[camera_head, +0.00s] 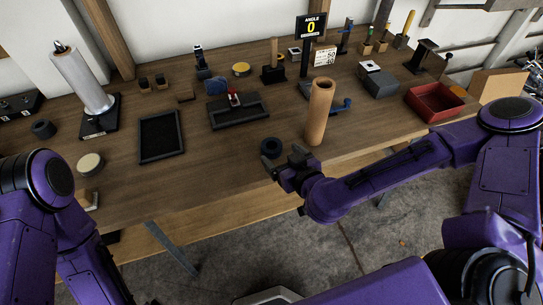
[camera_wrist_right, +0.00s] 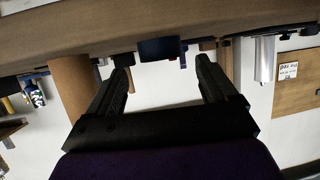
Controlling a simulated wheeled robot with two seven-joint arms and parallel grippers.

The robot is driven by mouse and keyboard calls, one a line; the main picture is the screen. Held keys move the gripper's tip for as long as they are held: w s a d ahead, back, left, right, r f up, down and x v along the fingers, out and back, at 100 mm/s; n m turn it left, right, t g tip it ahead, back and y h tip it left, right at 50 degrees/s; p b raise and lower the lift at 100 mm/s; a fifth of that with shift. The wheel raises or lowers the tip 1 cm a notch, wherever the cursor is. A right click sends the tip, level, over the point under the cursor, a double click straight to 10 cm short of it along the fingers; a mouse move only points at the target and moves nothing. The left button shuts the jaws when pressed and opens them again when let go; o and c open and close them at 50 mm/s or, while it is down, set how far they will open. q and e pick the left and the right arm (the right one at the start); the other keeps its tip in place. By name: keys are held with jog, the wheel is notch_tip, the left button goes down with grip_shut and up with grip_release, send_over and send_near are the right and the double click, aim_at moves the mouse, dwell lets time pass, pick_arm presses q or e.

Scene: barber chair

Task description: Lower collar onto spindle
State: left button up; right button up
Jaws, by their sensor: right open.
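A silver upright spindle (camera_head: 85,80) with a thin dark tip stands on a black labelled base at the back left. The spindle also shows in the right wrist view (camera_wrist_right: 264,60). My left gripper is out of view.
A black tray (camera_head: 161,137), a dark holder (camera_head: 239,113), a second dark ring (camera_head: 43,129) and a red bin (camera_head: 435,101) are on the table. The table between the black tray and collar is clear.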

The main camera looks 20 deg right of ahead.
aim_at(269, 144)
jog(key=x, duration=0.5)
jog(key=shift+w, duration=0.2)
jog(key=shift+s, duration=0.1)
jog(key=c, duration=1.1)
